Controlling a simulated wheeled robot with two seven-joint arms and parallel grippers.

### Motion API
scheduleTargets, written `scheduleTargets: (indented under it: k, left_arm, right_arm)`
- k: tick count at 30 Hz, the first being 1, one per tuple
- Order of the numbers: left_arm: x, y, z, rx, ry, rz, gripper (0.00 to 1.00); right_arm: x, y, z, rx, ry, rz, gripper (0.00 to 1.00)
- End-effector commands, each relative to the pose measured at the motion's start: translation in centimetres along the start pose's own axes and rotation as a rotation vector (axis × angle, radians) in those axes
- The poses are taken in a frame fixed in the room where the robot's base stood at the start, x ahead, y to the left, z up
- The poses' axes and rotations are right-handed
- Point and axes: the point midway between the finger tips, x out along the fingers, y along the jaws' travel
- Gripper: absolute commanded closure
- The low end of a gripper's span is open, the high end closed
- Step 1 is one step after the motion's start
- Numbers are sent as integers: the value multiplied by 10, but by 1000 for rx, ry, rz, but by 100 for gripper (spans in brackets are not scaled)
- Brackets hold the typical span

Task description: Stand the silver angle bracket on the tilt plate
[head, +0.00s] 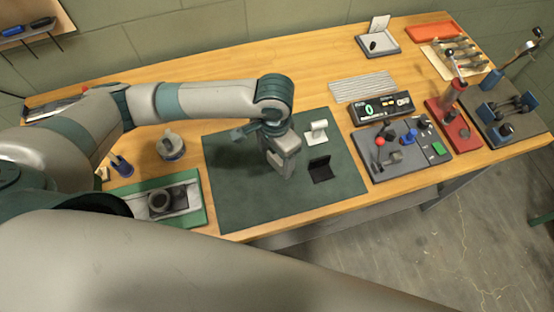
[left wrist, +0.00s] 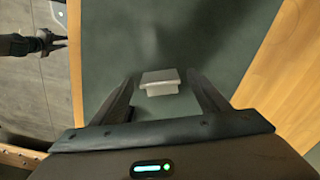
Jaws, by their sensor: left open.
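The silver angle bracket (head: 316,132) is a small pale piece on the dark green mat (head: 235,190). In the left wrist view the bracket (left wrist: 160,78) shows between and beyond my left gripper's fingers, and I cannot tell whether they touch it. My left gripper (head: 284,172) is open above the mat, and it also shows in the left wrist view (left wrist: 158,95). A grey plate (head: 182,201) on a green base at the mat's left, with a dark round piece on it, may be the tilt plate; I cannot tell for sure.
A black angle piece (head: 320,169) lies on the mat close to the silver one. A display box (head: 382,108) and a dark tray (head: 408,150) of small parts stand right of the mat. A round grey fixture (head: 171,147) stands at the left. The mat's left part is clear.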

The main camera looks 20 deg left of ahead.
Motion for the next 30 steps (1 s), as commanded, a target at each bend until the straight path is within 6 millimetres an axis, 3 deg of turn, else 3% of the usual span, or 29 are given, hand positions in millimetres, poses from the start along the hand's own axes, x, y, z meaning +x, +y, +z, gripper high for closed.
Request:
scheduleTargets:
  k: [9, 14, 17, 30]
  left_arm:
    - [0, 0, 0, 0, 0, 0, 34]
    - [0, 0, 0, 0, 0, -1, 72]
    - [-1, 0, 0, 0, 0, -1, 80]
    - [-11, 0, -1, 0, 2, 0, 80]
  right_arm:
    - [0, -2, 0, 1, 0, -2, 70]
    - [0, -2, 0, 1, 0, -2, 70]
    - [0, -1, 0, 0, 0, -1, 70]
    - [5, 3, 1, -2, -1, 3, 70]
